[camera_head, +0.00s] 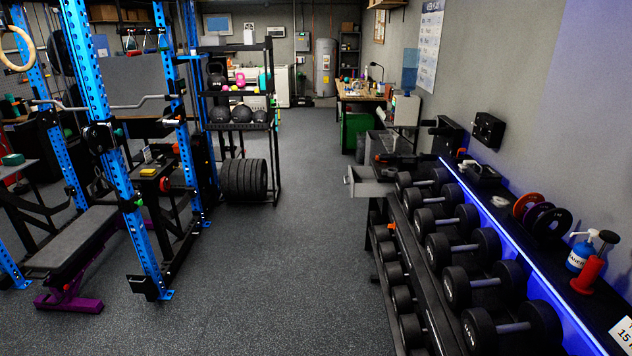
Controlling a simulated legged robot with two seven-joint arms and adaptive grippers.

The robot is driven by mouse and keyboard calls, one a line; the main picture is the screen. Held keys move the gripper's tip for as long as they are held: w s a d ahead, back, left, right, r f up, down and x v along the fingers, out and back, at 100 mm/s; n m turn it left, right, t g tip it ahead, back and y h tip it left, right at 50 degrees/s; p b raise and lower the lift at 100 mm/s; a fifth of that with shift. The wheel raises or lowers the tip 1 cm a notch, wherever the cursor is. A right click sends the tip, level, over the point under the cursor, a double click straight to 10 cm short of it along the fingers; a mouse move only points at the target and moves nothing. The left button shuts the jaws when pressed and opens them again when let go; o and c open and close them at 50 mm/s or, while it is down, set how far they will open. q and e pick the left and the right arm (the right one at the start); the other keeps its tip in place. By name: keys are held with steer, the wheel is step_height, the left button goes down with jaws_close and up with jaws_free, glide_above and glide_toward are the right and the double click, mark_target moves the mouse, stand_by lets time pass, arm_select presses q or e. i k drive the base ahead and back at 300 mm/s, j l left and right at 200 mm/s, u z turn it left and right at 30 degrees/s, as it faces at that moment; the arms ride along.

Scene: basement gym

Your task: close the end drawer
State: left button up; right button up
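The end drawer (369,186) is a small light-grey drawer at the far end of the dumbbell rack. It sticks out to the left, into the aisle, and is open. Its front panel faces left. The inside looks empty, though it is small at this distance. The unit it slides out of is partly hidden behind the dumbbells and dark items on top. Neither of my grippers is in view.
The dumbbell rack (430,300) runs along the right, below a blue-lit shelf (516,237). The rubber floor (290,240) is clear down the middle. A blue power rack (118,150) with a bench (75,240) stands left. A plate and ball rack (275,130) stands beyond.

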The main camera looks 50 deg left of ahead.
mark_target(369, 181)
steer(key=i+j+u, duration=0.15)
steer(key=j+u, duration=0.2)
steer(key=i+j+u, duration=0.15)
steer(key=j+u, duration=0.2)
steer(key=i+j+u, duration=0.2)
steer(key=u, duration=0.15)
steer(key=i+j+u, duration=0.1)
steer(key=i+j, duration=0.65)
steer(key=i, duration=0.2)
steer(key=i+j+u, duration=0.15)
steer(key=i+j, duration=0.25)
steer(key=i+j+z, duration=0.1)
steer(key=i, duration=0.35)
steer(key=i+j+z, duration=0.1)
steer(key=i, duration=0.35)
